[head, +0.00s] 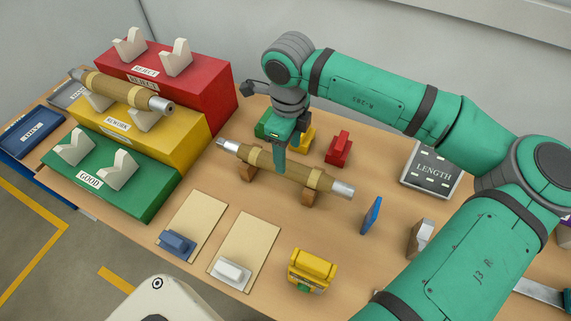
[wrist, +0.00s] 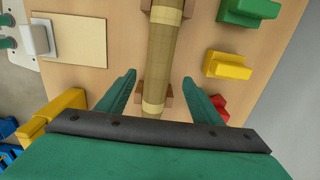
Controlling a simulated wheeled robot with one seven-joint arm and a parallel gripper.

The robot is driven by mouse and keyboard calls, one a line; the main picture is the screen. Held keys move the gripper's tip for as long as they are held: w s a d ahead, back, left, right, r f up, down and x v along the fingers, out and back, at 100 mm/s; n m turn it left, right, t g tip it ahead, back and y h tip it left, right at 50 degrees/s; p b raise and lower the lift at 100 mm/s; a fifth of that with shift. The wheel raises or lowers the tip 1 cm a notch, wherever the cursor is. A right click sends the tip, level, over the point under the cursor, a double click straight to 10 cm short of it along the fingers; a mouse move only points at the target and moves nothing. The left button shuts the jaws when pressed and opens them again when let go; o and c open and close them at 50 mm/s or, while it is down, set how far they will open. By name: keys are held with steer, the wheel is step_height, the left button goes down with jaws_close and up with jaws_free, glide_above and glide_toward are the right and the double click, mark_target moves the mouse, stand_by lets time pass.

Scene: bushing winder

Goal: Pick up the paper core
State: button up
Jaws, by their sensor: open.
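A paper core (head: 283,172), brown with pale bands and silver metal ends, lies across two wooden cradles (head: 311,192) near the middle of the table. In the wrist view the core (wrist: 160,62) runs up the picture between the fingers. My gripper (head: 281,160) is above the core's middle, pointing down. In the wrist view my gripper (wrist: 159,77) is open, with one finger on either side of the core and a visible gap to each. The exact height of the fingertips against the core is hard to tell. A similar core (head: 120,90) rests on the yellow REWORK stand (head: 165,150).
The red REJECT stand (head: 210,95) and green GOOD stand (head: 150,203) have empty white cradles. Small green, yellow and red blocks (head: 338,149) stand behind the core. Two beige boards (head: 247,235), a yellow device (head: 312,270), a blue piece (head: 372,215) and the LENGTH panel (head: 430,170) lie around it.

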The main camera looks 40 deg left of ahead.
steer(key=shift+f, duration=0.55)
steer(key=f, duration=0.2)
steer(key=a+f, duration=0.1)
steer(key=f, duration=0.1)
steer(key=shift+s+f, duration=0.1)
steer(key=shift+s, duration=0.25)
steer(key=shift+d+f, duration=0.15)
steer(key=shift+f, duration=0.15)
jaws_close()
steer(key=shift+r, duration=0.1)
